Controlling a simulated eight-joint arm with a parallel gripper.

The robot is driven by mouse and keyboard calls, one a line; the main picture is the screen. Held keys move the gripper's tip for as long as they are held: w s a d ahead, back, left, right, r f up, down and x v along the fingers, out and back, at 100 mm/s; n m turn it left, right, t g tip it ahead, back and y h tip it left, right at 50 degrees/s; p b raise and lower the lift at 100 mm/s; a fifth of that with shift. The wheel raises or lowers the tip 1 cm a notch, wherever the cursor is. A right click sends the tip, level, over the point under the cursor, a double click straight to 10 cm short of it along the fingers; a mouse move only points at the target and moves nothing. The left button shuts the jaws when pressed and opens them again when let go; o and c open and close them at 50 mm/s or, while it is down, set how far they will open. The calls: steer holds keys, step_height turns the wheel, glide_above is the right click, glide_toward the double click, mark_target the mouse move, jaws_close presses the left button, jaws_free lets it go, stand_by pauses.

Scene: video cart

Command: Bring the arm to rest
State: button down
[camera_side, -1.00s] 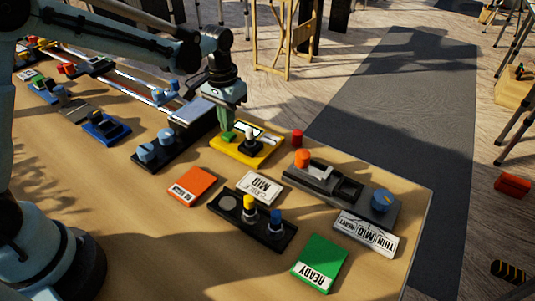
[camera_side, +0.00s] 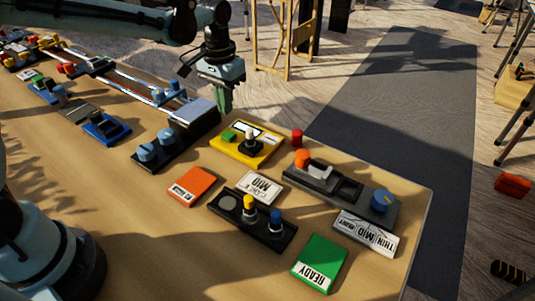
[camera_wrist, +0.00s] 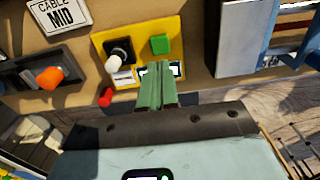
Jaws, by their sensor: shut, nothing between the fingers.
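My gripper (camera_side: 224,103) is shut and empty. In the side view it hangs in the air above the far edge of the table (camera_side: 120,232), just behind and left of the yellow panel (camera_side: 243,149). It does not touch the panel there. In the wrist view the closed green fingers (camera_wrist: 156,80) overlap the near edge of the yellow panel (camera_wrist: 110,45) and hide part of its white display. The panel's green button (camera_wrist: 160,44) and its black lever with a white knob (camera_wrist: 119,54) show clear of the fingers.
A dark box with a pale screen (camera_side: 192,111) stands left of the gripper. A red cylinder (camera_side: 297,137) and a dark unit with an orange knob (camera_side: 302,158) are to the right. Cards and small panels cover the table's front right. Bare table lies at front left.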

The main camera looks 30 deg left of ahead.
steer(key=s+a+r+t, duration=0.1)
steer(key=s+r+t, duration=0.1)
steer(key=s, duration=0.5)
steer(key=s+a+r+t, duration=0.1)
steer(key=s+r+t, duration=0.1)
steer(key=s+t, duration=0.3)
steer(key=s, duration=0.3)
steer(key=shift+s, duration=0.3)
steer(key=shift+a, duration=0.1)
